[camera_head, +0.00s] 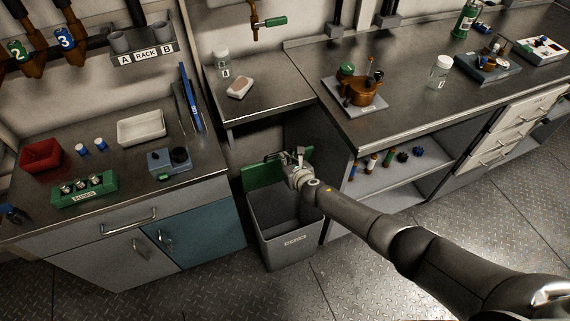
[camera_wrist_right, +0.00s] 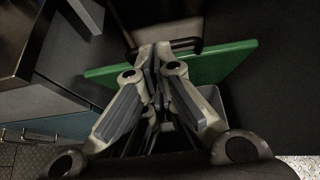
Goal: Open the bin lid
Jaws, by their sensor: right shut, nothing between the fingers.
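The grey bin (camera_head: 285,249) stands on the floor in the gap between the cabinets, and its open inside shows. Its green lid (camera_head: 262,173) is raised at the bin's back edge. It also shows in the right wrist view as a green panel (camera_wrist_right: 222,64) with a dark bar handle (camera_wrist_right: 188,44) near the fingertips. My right gripper (camera_head: 298,158) is shut and empty in front of the lid, above the bin; it also shows in the wrist view (camera_wrist_right: 155,58). I cannot tell whether the fingertips touch the handle. My arm hides part of the lid and rim. My left gripper is not in view.
A cabinet with a teal door (camera_head: 195,235) stands close on the bin's left. Open shelves (camera_head: 385,201) with small bottles are on its right. A small counter (camera_head: 272,98) with a sponge (camera_head: 239,88) overhangs behind. The floor (camera_head: 385,275) in front is clear.

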